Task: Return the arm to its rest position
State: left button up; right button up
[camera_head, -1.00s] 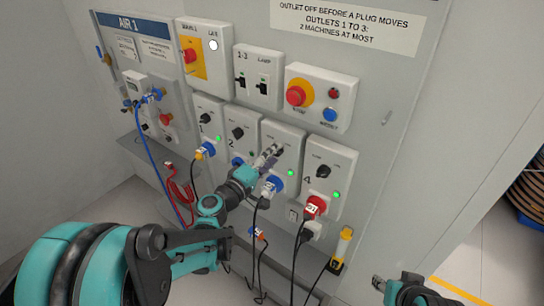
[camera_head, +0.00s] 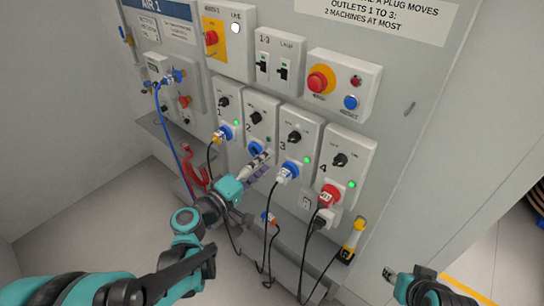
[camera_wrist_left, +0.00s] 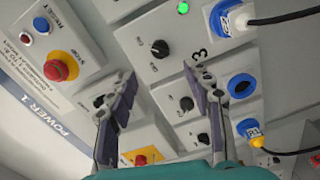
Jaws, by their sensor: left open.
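My left arm comes in from the lower left of the head view. Its gripper (camera_head: 262,163) is open in front of the panel, overlapping the lower part of outlet 2 (camera_head: 262,105). In the left wrist view its two dark fingers stand apart with nothing between them (camera_wrist_left: 160,95). It appears clear of the outlets, though the gap is hard to judge. My right gripper (camera_head: 389,273) shows only in part at the lower right; its jaw state is unclear.
Plugs sit in outlet 1 (camera_head: 224,134), outlet 3 (camera_head: 288,172) and outlet 4 (camera_head: 327,196), with black cables hanging. Outlet 2's blue socket is empty in the wrist view (camera_wrist_left: 241,86). A yellow-and-black device (camera_head: 352,240) is on the lower ledge. Red buttons and switches sit above.

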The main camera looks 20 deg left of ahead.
pick_arm(q)
jog(key=shift+s, duration=0.1)
dwell(0.4)
jog(key=s+d+f+m+g, duration=0.5)
jog(key=d+f+m+g, duration=0.1)
jog(key=d+f, duration=0.15)
jog(key=s+a+f+m+g+y, duration=0.2)
jog(key=s+m+y, duration=0.3)
jog(key=s, duration=0.4)
jog(key=shift+a+f+g+y, duration=0.25)
jog(key=shift+a+g+y, duration=0.35)
jog(key=shift+a+g, duration=0.3)
